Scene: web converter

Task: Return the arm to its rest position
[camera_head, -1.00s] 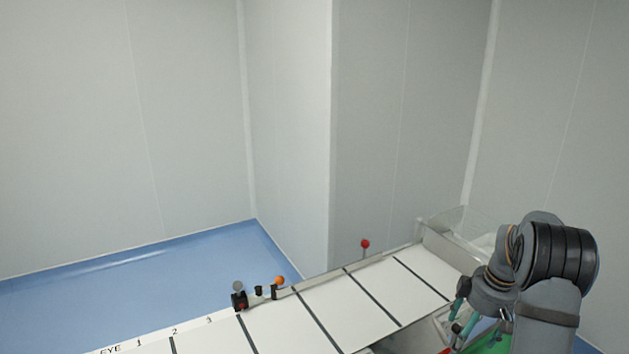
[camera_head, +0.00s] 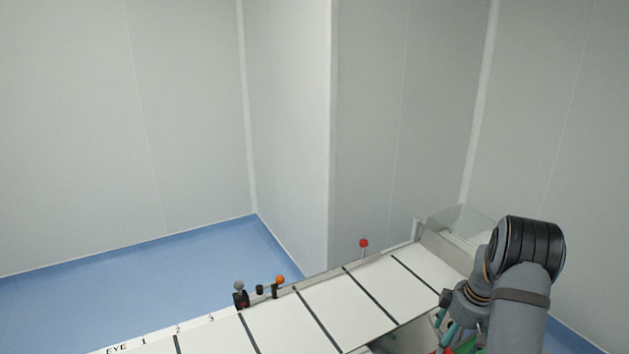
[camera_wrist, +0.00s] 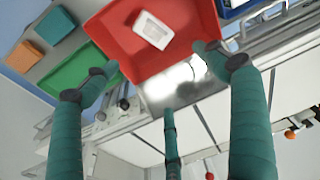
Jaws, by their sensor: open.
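My gripper (camera_wrist: 160,72) is open, with its teal fingers spread and nothing between them in the wrist view. In the head view my gripper (camera_head: 448,332) is at the lower right, beside the right part of the white striped web table (camera_head: 345,310), partly cut off by the frame's bottom edge. In the wrist view the fingers overlap a red tray (camera_wrist: 180,50) in the picture; I cannot tell the distance between them. A white labelled item (camera_wrist: 152,30) lies in that tray.
In the wrist view a green tray (camera_wrist: 75,72), an orange block (camera_wrist: 25,55), a teal block (camera_wrist: 54,25) and a blue bin (camera_wrist: 238,8) lie around. The head view shows a red knob (camera_head: 364,243), an orange knob (camera_head: 280,279) and a clear-walled box (camera_head: 460,222) along the table's far edge.

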